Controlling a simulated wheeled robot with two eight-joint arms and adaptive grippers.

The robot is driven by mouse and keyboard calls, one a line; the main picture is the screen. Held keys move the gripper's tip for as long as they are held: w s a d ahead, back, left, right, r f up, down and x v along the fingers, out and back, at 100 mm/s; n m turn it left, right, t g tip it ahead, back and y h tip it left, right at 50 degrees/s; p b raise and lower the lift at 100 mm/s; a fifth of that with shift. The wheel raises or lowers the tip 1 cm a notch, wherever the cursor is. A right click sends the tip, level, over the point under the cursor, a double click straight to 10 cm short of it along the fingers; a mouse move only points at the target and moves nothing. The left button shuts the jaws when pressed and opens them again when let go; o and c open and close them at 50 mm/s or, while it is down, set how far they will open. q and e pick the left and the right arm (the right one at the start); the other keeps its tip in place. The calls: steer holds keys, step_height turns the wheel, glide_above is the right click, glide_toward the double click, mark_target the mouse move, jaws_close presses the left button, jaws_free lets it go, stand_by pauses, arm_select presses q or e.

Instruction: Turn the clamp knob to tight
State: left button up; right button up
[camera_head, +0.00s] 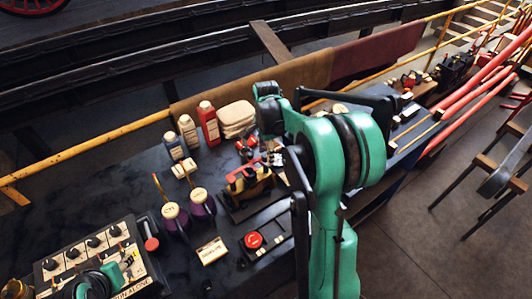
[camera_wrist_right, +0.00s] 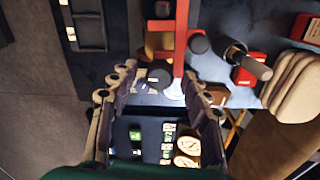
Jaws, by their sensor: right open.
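A red frame with black round knobs on a brass-coloured body, seemingly the clamp, stands on the dark bench (camera_head: 248,182). In the right wrist view the red frame (camera_wrist_right: 181,40) lies beyond my fingertips, with one black knob (camera_wrist_right: 160,74) between them and another black knob (camera_wrist_right: 198,44) to its right. My right gripper (camera_head: 269,122) is above and behind the clamp in the head view, partly hidden by its own green arm. In the wrist view its fingers (camera_wrist_right: 160,82) are apart with nothing held. Contact with the knob cannot be told. Green and black parts at lower left may be my left arm.
Bottles (camera_head: 208,122) and a folded cloth stack (camera_head: 237,116) stand behind the clamp. Two purple-based jars (camera_head: 202,201), a red button (camera_head: 254,240) and a control box (camera_head: 95,255) are nearer. A yellow rail (camera_head: 90,145) runs behind the bench.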

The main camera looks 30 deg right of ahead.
step_height(320, 180, up, 12)
stand_by(0.4)
stand_by(0.3)
arm_select(q)
step_height(320, 180, down, 11)
steer(key=b, duration=1.1)
arm_select(e)
steer(key=s+a+f+n+t, duration=0.7)
steer(key=s+a+f+n, duration=0.8)
steer(key=s+n, duration=0.3)
steer(key=shift+s+f+n, duration=0.2)
steer(key=shift+f+n, duration=0.15)
steer(key=shift+n, duration=0.15)
